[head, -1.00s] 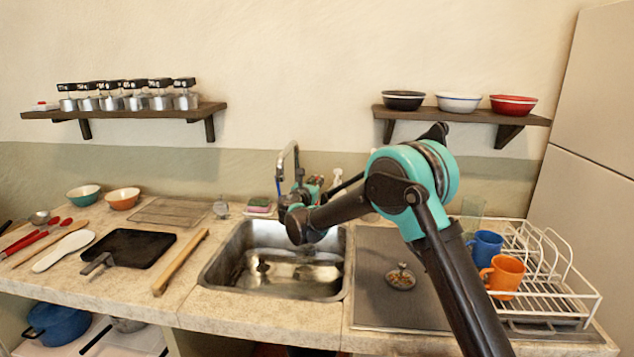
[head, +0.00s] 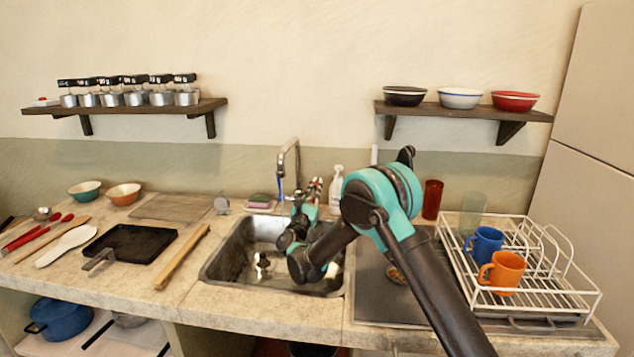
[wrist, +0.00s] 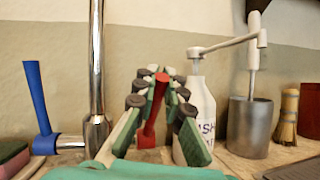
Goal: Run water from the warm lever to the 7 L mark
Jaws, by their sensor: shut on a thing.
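The red lever (wrist: 155,105) stands right of the upright chrome faucet pipe (wrist: 96,75) in the wrist view. My gripper (wrist: 160,80) is shut on the red lever, with fingers on both sides of it. The blue lever (wrist: 38,100) stands left of the pipe, apart from my gripper. In the head view, the faucet (head: 291,160) rises behind the sink (head: 225,268), and my gripper (head: 313,187) is just right of it. My wrist and forearm hide part of the basin. I cannot make out a 7 L mark or tell whether water runs.
A white soap bottle (wrist: 198,115) with a pump stands close right of my gripper. A metal holder (wrist: 250,125) is farther right. A sponge (head: 261,201) lies left of the faucet. The dish rack (head: 540,290) with mugs is at the right.

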